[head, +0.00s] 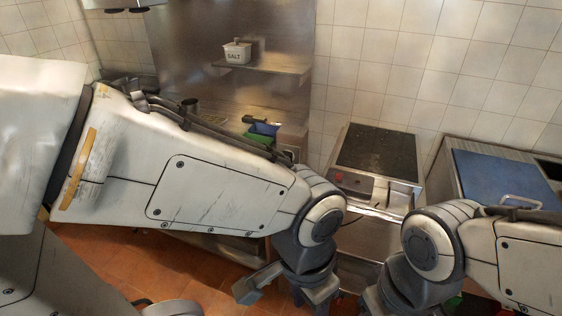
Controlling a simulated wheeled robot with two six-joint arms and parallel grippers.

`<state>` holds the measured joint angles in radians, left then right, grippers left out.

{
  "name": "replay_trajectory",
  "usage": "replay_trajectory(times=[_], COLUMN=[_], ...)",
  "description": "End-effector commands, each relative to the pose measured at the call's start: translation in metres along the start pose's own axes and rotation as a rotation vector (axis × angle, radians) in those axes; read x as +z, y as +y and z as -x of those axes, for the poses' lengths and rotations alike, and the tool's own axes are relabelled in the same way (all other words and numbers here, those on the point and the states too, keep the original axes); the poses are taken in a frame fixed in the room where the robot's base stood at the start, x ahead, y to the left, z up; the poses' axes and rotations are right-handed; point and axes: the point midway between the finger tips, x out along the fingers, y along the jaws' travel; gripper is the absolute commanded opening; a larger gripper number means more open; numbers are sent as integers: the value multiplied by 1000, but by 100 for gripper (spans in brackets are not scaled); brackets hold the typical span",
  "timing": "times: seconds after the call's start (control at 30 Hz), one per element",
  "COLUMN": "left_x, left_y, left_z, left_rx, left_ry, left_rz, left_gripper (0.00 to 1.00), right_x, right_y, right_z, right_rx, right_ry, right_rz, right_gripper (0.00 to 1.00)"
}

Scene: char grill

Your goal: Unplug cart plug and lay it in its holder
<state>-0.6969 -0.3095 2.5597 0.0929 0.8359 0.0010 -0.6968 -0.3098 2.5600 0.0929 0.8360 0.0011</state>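No plug and no plug holder can be made out in the head view. A steel unit with a dark grill top (378,150) and a front panel stands behind my arms; I cannot tell if it is the cart. My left gripper (300,292) points down at the bottom edge, in front of this unit and to its left. Its fingertips are not clear, and I cannot tell what it holds. My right gripper (378,304) is at the bottom edge, mostly cut off, with its fingers out of sight.
A blue board (500,178) with a metal handle lies on the right counter. A salt tub (237,52) stands on a steel wall shelf (270,68). Blue and green items (264,128) lie behind my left arm. Orange floor tiles (130,262) show at lower left.

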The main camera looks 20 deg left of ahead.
Motion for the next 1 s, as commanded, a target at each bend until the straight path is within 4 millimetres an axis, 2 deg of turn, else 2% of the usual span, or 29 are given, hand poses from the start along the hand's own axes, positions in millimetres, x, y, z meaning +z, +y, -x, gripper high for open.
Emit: replay_trajectory(times=[0.03,0.1,0.13,0.27,0.37,0.47,0.57,0.6,0.7,0.83,0.9,1.0], left_x=[0,-1,-4,-31,-72,-120,-163,-178,-204,-217,-215,-206], left_y=[0,-1,-2,-17,-46,-91,-146,-170,-230,-301,-333,-368], left_z=[0,-1,-2,-18,-38,-59,-76,-81,-90,-96,-97,-96], left_rx=[0,-1,-3,-23,-60,-114,-176,-204,-278,-367,-411,-465], left_ry=[0,4,10,87,211,375,556,631,816,1048,1162,1297], left_rz=[0,3,7,51,112,182,246,269,318,363,379,394], left_gripper=[54,81,85,85,85,85,85,85,85,85,85,85], right_x=[0,0,0,1,1,2,3,4,4,6,6,7], right_y=[0,0,0,1,2,3,4,5,6,8,8,9], right_z=[0,-1,-2,-12,-26,-43,-60,-66,-83,-104,-113,-123], right_rx=[0,0,0,0,0,0,0,0,0,0,0,0], right_ry=[0,0,0,0,0,0,0,0,0,0,0,0], right_rz=[0,0,0,0,0,0,1,1,1,1,1,1], right_gripper=[50,50,50,50,50,50,50,50,50,50,50,50])
